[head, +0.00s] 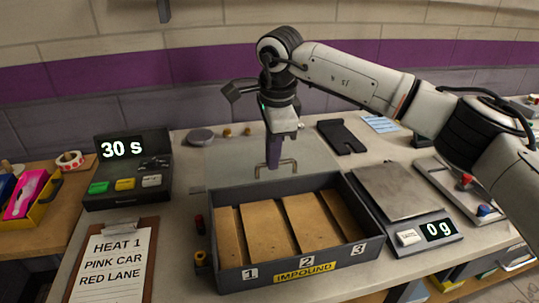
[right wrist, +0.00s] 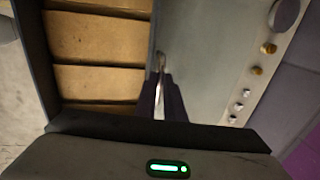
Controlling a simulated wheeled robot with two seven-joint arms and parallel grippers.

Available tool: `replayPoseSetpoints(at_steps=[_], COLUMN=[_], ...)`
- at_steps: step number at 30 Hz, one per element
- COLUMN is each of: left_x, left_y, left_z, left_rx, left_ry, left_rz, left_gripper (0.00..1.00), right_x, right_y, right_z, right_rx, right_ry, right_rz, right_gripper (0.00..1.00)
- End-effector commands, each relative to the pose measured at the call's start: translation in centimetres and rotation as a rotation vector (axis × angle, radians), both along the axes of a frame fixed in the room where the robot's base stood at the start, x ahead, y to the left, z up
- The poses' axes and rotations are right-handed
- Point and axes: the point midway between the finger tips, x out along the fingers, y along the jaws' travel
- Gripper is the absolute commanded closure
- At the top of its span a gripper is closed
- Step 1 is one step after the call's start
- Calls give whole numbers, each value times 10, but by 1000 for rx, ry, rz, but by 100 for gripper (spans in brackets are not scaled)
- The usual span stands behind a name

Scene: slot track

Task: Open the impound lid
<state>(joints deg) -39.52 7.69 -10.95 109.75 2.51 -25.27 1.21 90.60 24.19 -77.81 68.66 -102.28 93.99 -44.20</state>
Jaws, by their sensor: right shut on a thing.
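The impound box (head: 230,277) is a dark grey tray with numbered compartments and a yellow IMPOUND label. Its brown compartments face up uncovered and look empty. A pale, flat, see-through-looking lid panel (head: 225,160) lies behind the box, its front edge by the box's back wall. A bronze handle (head: 291,163) stands at that edge. My right gripper (head: 274,162) points down from above and is shut on the handle. In the right wrist view the fingers (right wrist: 161,95) close around the handle, between the box (right wrist: 35,60) and the lid panel (right wrist: 205,60). My left gripper is not in view.
A timer box (head: 125,170) reading 30 s and a clipboard (head: 110,260) stand left. A scale (head: 400,190) reading 0 g stands right of the box. A black bracket (head: 342,137) and small brass knobs (head: 227,132) lie behind. A yellow bin (head: 40,205) sits far left.

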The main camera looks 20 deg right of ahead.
Motion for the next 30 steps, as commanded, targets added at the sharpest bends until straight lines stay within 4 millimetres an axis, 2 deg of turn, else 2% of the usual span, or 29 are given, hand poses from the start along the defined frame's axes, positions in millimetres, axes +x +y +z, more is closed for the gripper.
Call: replayPoseSetpoints(at_steps=[1, 2, 4, 5, 13, 17, 30], left_x=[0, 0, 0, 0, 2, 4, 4], left_y=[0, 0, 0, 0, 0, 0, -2], left_z=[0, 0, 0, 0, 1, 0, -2], left_rx=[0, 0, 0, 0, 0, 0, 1], left_ry=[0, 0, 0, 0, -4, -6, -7], left_rz=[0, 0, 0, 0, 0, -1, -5], left_gripper=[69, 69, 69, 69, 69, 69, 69], right_x=[1, 1, 1, 1, 0, -1, -16], right_y=[1, 2, 2, 2, 1, 1, 2], right_z=[1, 1, 1, 1, 1, 10, 88], right_rx=[4, 4, 4, 3, 1, 2, 2], right_ry=[-2, -2, -2, -2, -1, -2, -4], right_rz=[1, 1, 1, 1, 0, 0, 0], right_gripper=[100, 86, 74, 72, 72, 72, 72])
